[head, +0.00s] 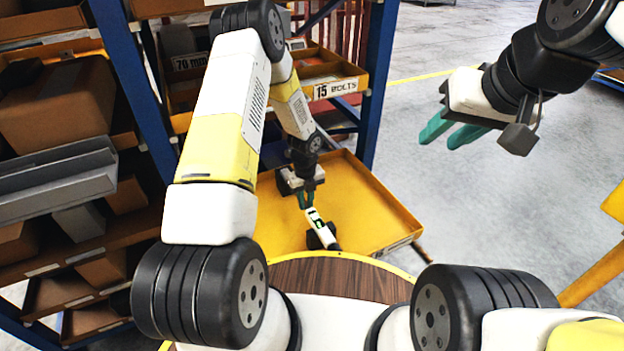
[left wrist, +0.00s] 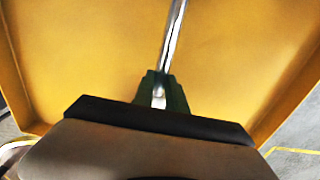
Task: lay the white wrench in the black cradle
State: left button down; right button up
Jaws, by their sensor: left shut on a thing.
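My left gripper (head: 306,201) is over the yellow tray, its green fingers shut on the white wrench (head: 318,221). In the left wrist view the wrench (left wrist: 173,38) shows as a narrow, shiny bar. It runs from between the green fingers (left wrist: 160,94) up out of the frame. In the head view, dark rounded shapes (head: 322,239) lie around the wrench's near end. I cannot tell whether they are the black cradle or whether the wrench touches them. My right gripper (head: 440,139) is open and empty at the upper right, well away from the tray.
The yellow tray (head: 372,208) has raised edges and much bare surface. A blue-framed rack (head: 378,75) with bolt bins (head: 338,87) stands behind it. Shelves with brown boxes (head: 60,105) are at the left. A round wooden top (head: 335,283) lies in front; open floor is at the right.

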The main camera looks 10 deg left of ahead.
pick_arm(q)
jog(key=c, duration=1.3)
grip_release()
jog(key=shift+o, duration=0.2)
jog(key=shift+f, duration=0.1)
jog(key=shift+r, duration=3.55)
